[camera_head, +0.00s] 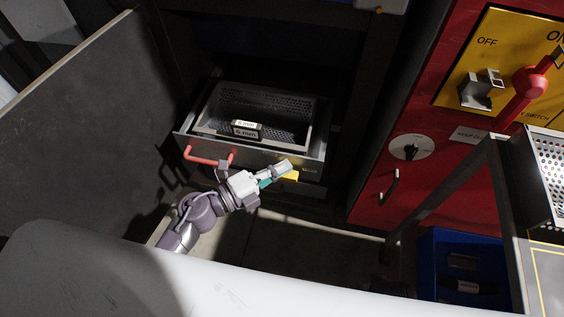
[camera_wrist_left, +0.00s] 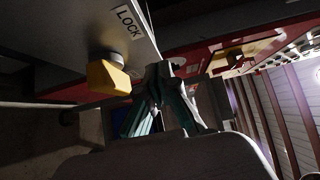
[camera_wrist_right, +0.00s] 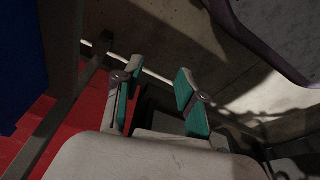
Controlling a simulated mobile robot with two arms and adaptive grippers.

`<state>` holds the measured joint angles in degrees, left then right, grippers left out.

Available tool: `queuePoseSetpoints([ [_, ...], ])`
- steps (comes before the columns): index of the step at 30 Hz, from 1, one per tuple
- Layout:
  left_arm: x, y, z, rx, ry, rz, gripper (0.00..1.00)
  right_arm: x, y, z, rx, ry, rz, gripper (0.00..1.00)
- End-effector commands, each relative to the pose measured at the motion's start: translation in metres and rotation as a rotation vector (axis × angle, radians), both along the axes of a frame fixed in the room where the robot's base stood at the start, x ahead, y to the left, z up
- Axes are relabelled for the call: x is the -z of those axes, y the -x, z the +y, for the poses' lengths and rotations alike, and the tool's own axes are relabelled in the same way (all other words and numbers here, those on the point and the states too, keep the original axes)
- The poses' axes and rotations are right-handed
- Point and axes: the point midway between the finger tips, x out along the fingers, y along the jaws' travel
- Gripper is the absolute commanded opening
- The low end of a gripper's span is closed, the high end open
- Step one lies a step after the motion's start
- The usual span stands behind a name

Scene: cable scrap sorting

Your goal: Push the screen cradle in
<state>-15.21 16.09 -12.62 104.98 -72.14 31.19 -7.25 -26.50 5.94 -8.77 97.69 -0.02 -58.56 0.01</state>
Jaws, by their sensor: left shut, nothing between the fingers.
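The screen cradle (camera_head: 182,146) is a grey metal drawer in a dark cabinet, standing out of it. A perforated screen basket (camera_head: 218,97) sits in it with a white-labelled block inside. A red handle (camera_head: 205,160) is on the left of its front. A yellow lock knob (camera_head: 291,178) is on the right of the front; it shows beside a LOCK label in the left wrist view (camera_wrist_left: 107,77). My left gripper (camera_head: 284,169) is shut and empty, close to the knob; I cannot tell whether they touch. My right gripper (camera_wrist_right: 155,85) is open and empty, outside the head view.
An open dark door panel (camera_head: 75,125) stands at the left. At the right is a red switch cabinet (camera_head: 425,140) with a yellow OFF/ON plate and red lever (camera_head: 530,84). A blue bin (camera_head: 440,262) is under a frame table at lower right. The floor before the cradle is clear.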

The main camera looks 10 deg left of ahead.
Motion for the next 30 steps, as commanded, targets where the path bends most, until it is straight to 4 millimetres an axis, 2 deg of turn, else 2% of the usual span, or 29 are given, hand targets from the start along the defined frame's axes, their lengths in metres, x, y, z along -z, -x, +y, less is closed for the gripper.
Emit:
queuePoseSetpoints([
  [3, 0.000, -0.010, -0.001, 0.000, 0.002, 0.001, 0.00, -0.007, -0.006, 0.001, 0.000, -0.003, -0.016, 0.40],
  [7, 0.001, -0.014, -0.001, 0.000, 0.001, 0.001, 0.00, -0.011, -0.008, 0.002, 0.000, -0.004, -0.021, 0.40],
  [20, 0.000, -0.018, 0.000, 0.000, 0.002, 0.001, 0.00, -0.008, -0.003, 0.001, 0.001, -0.003, -0.010, 0.40],
  [25, -0.001, -0.037, -0.001, -0.001, 0.001, -0.001, 0.00, -0.005, -0.001, 0.001, 0.001, -0.002, -0.007, 0.40],
  [30, -0.002, -0.074, -0.001, -0.003, 0.001, -0.004, 0.00, -0.003, -0.001, 0.001, 0.001, -0.002, -0.006, 0.40],
])
